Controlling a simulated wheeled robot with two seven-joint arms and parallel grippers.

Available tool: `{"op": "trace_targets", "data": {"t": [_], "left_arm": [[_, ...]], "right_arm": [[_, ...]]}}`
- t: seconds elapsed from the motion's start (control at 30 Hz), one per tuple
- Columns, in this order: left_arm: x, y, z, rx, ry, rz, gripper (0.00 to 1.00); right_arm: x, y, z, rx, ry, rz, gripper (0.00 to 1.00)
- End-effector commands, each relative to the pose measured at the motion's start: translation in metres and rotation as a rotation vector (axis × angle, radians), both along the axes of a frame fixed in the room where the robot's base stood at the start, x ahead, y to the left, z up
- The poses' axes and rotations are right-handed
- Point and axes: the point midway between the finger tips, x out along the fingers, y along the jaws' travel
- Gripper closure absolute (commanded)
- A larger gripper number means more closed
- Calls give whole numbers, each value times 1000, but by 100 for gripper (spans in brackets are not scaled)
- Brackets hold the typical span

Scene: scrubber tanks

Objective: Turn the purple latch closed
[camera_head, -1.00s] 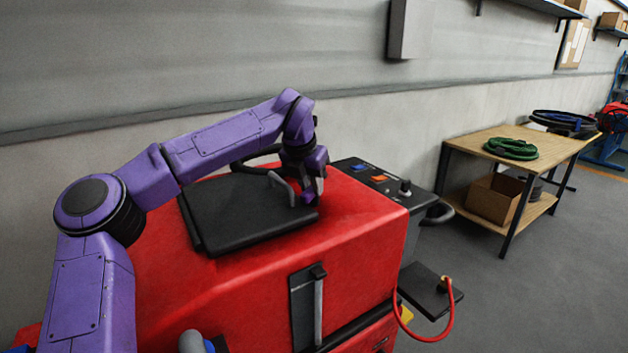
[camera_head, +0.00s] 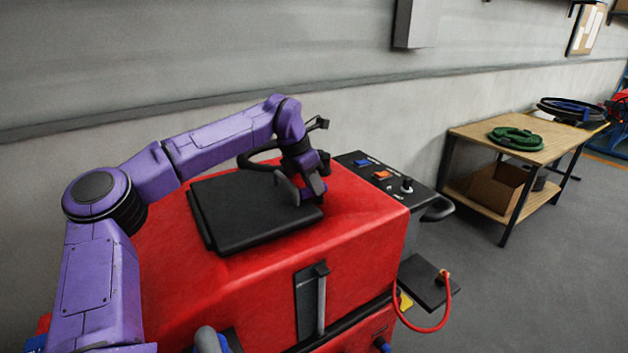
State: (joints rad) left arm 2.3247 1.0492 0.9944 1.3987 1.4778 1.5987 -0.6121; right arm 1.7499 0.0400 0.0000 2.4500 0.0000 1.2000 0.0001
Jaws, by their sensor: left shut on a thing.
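The red scrubber (camera_head: 355,225) stands in front of me with a flat black lid (camera_head: 235,215) on its top. My left arm reaches over from the left. My left gripper (camera_head: 305,192) points down at the lid's right end, with its jaws shut on a small purple part, which looks like the purple latch (camera_head: 318,188). Most of that part is hidden by the gripper, so its exact angle cannot be told. The lid lies down on the red body. My right gripper is out of view.
A black panel (camera_head: 370,170) with blue and orange switches and a knob lies right of the gripper. A black hose curves behind the lid. A red cable (camera_head: 420,328) hangs at the right. A wooden table (camera_head: 475,135) with a green coil stands farther right.

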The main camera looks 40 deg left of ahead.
Motion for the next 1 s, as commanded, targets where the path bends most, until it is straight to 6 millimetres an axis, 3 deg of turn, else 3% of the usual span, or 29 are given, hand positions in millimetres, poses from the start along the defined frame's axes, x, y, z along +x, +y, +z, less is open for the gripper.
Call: {"op": "trace_targets", "data": {"t": [0.33,0.37,0.43,0.77,0.87,1.0], "left_arm": [[0,0,0,1,1,-4,100],[0,0,0,1,1,-4,72],[0,0,0,1,1,-4,50],[-1,0,3,1,-1,-3,50],[-6,3,15,0,-4,-2,50],[-18,8,47,0,-5,-2,50]], "right_arm": [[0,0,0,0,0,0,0],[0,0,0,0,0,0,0],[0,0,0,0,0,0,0],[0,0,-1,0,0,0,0],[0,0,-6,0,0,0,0],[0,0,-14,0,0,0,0]]}}
